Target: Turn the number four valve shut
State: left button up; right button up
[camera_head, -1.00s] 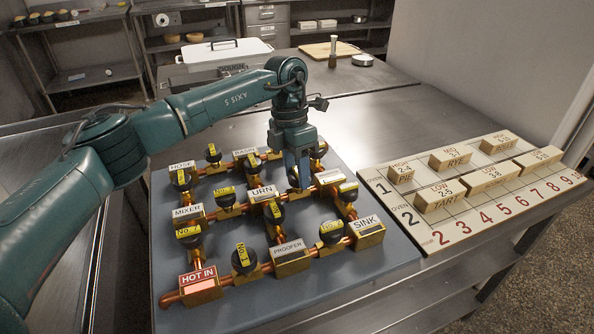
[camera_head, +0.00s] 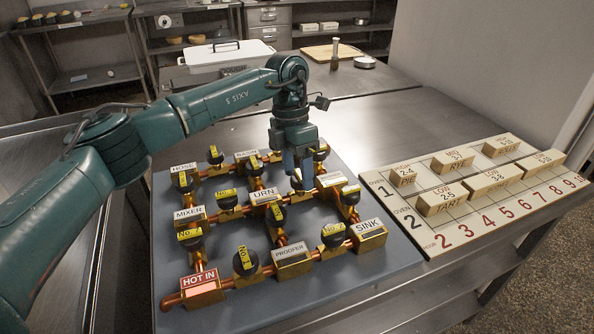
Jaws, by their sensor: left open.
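A grey board (camera_head: 330,282) carries copper pipes with brass blocks and several black valve knobs with yellow number tags. The other tags are too small to read surely, so I cannot tell which knob is number four. My left gripper (camera_head: 302,184) is open and points down over the pipes between the URN block (camera_head: 264,196) and a labelled block (camera_head: 331,181) to its right. Its fingers hide what is directly under it, and I cannot tell whether they touch a knob. My right gripper is out of view.
A bake schedule board (camera_head: 440,240) with several wooden blocks lies right of the valve board. Behind are a white lidded pan (camera_head: 222,54), a cutting board (camera_head: 330,52) and a round tin (camera_head: 364,62). The counter between is bare.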

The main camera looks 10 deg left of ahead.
pick_arm(q)
jog(key=v, duration=1.2)
jog(key=shift+r, duration=0.35)
